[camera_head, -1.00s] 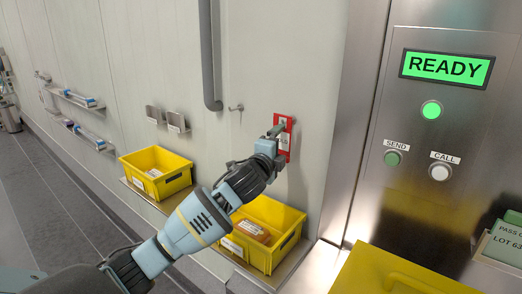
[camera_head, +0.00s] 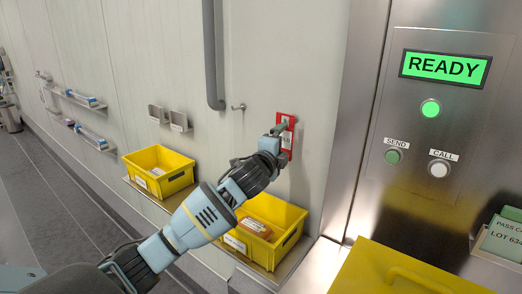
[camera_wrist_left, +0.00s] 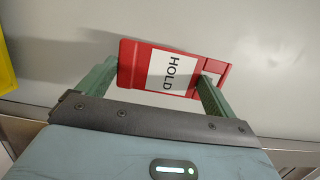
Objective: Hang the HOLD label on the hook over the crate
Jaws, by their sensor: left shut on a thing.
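The red HOLD label (camera_head: 286,119) is beside the wall, to the right of the small metal hook (camera_head: 240,107) and apart from it. My left gripper (camera_head: 279,131) is shut on the label and partly covers it. In the left wrist view the label (camera_wrist_left: 172,68) sits between the green fingers (camera_wrist_left: 157,74), its white face with HOLD turned sideways. Whether the label touches the wall is unclear. A yellow crate (camera_head: 288,244) with an orange-brown item inside stands on a ledge below, partly hidden by my left arm. My right gripper is not in view.
A second yellow crate (camera_head: 178,183) stands to the left. Two small metal holders (camera_head: 178,121) and a grey vertical pipe (camera_head: 213,60) are on the wall left of the hook. A steel panel (camera_head: 400,200) with a READY display is at right. The wall around the hook looks clear.

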